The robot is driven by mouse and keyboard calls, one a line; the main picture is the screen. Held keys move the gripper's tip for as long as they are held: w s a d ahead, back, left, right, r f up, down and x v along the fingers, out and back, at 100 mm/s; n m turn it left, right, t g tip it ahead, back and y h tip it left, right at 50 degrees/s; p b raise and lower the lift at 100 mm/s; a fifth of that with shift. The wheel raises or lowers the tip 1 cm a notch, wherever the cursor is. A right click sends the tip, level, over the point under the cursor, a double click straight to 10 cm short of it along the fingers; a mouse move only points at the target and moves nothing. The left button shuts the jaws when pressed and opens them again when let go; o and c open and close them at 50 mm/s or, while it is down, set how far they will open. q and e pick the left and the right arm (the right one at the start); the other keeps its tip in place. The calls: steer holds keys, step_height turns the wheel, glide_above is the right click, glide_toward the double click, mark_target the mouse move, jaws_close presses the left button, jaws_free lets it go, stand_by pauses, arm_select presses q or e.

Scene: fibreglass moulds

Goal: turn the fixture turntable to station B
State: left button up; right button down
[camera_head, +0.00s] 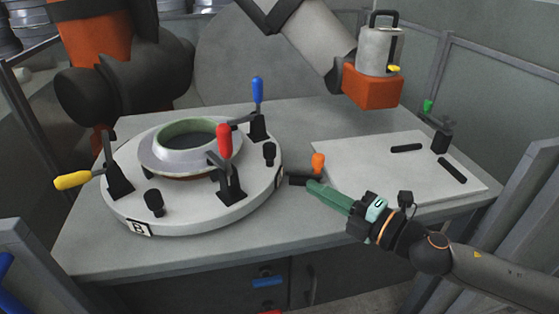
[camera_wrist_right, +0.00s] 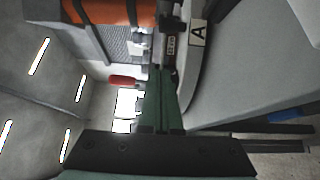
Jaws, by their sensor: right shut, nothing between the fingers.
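The fixture turntable (camera_head: 240,205) is a thick white disc on the grey workbench. A pale flanged ring mould (camera_head: 150,158) lies on it among toggle clamps with yellow (camera_head: 73,180), red (camera_head: 225,142) and blue (camera_head: 258,90) handles. A plate marked B (camera_head: 139,228) is on the front-left rim; a plate marked A (camera_wrist_right: 199,33) shows on the rim in the right wrist view. My green right gripper (camera_head: 312,186) is shut and empty by the right rim, close to a dark block with an orange knob (camera_head: 318,163). Contact cannot be told. My left gripper is not in view.
A white plate (camera_head: 350,160) with black bars and a green-knobbed clamp (camera_head: 436,125) lies at the bench's right. Grey panels stand around the bench.

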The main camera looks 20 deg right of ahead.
steer(key=p, duration=0.3)
glide_toward(264, 149)
steer(key=a, duration=0.4)
steer(key=w, duration=0.2)
steer(key=w+d, duration=0.1)
steer(key=w, duration=0.1)
steer(key=shift+w+f+b, duration=0.1)
steer(key=shift+f+b, duration=0.05)
steer(key=shift+b, duration=0.15)
